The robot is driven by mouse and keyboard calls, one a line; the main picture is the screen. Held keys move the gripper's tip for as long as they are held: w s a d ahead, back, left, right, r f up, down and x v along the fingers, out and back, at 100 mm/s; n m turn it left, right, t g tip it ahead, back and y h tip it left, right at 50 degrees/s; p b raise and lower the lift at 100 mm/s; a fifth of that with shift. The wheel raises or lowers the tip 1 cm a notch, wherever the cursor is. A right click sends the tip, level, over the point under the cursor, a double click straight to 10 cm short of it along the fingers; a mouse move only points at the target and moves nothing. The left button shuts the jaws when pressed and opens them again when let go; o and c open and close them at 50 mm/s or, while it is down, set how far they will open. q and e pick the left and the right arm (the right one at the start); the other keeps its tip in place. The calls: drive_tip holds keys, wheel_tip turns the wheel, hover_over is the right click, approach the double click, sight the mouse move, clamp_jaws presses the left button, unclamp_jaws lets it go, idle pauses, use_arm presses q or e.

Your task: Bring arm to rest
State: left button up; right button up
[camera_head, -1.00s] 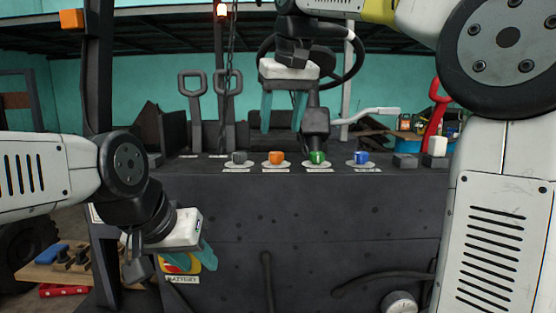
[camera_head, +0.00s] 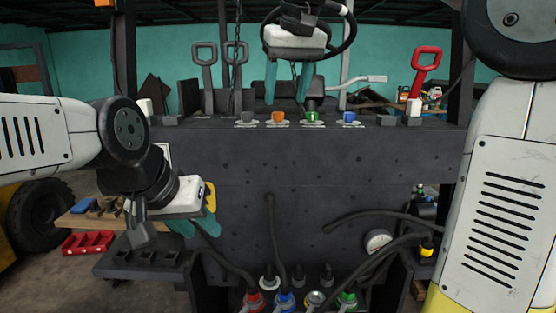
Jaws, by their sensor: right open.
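My right arm comes in from the right, with a vented white link along the right edge. Its gripper (camera_head: 287,86) is open and empty, with its two teal fingers apart and pointing down. It hangs in front of the steering wheel (camera_head: 349,35), just above the row of coloured knobs in the picture. My left arm comes in from the left. Its gripper (camera_head: 195,227) points down in front of the left part of the dark forklift panel (camera_head: 330,155). I see nothing held in it, but its finger gap is unclear.
Orange (camera_head: 279,117), green (camera_head: 312,117) and blue (camera_head: 349,117) knobs line the panel's top. Grey levers (camera_head: 205,65) and a red-handled lever (camera_head: 424,68) stand behind. Cables run to coloured connectors (camera_head: 285,302) below. A red tray (camera_head: 88,243) lies at lower left.

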drive_tip(key=s+d+f+m+t, duration=0.1)
drive_tip(key=s+d+f, duration=0.5)
drive_tip(key=s+f, duration=0.3)
drive_tip(key=s+d+f+m, duration=0.2)
drive_tip(key=s+d+f, duration=0.4)
drive_tip(key=f, duration=0.6)
drive_tip(key=s, duration=0.2)
drive_tip(key=shift+s+d+f+t+y, duration=0.2)
drive_tip(key=shift+s+f+t+y, duration=0.1)
drive_tip(key=shift+s+f+t, duration=0.1)
